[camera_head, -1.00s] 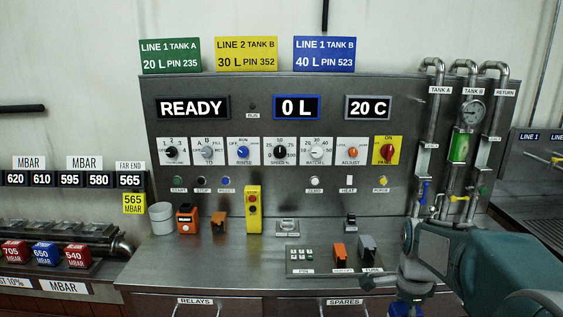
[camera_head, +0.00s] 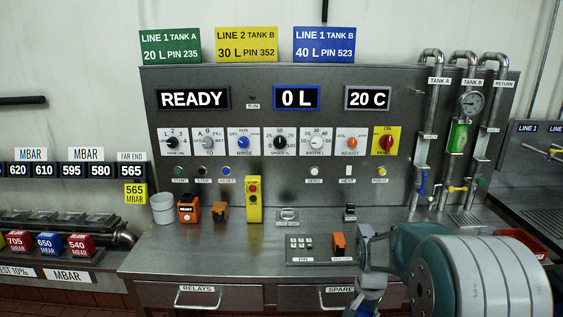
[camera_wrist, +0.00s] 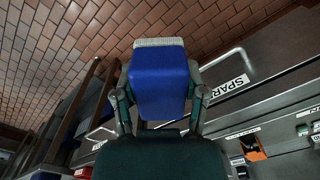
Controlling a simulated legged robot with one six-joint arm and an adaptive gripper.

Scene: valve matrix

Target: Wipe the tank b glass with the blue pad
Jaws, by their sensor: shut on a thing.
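The tank B glass (camera_head: 459,136) is a sight tube with green in it, below a round gauge and the TANK B label, at the right of the panel. My gripper (camera_wrist: 160,92) is shut on the blue pad (camera_wrist: 160,84), a blue block with a pale, rough strip at its far end. In the head view my arm fills the lower right, and a bit of blue shows low beside it in front of the bench. The pad is well below and apart from the glass.
Pipes and levers, one blue (camera_head: 422,184) and one yellow (camera_head: 457,189), surround the glass. The bench top (camera_head: 200,248) holds a white cup (camera_head: 162,208), orange boxes and a yellow pendant (camera_head: 254,200). A red tray (camera_head: 523,243) lies right. Drawers with handles are close to the pad.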

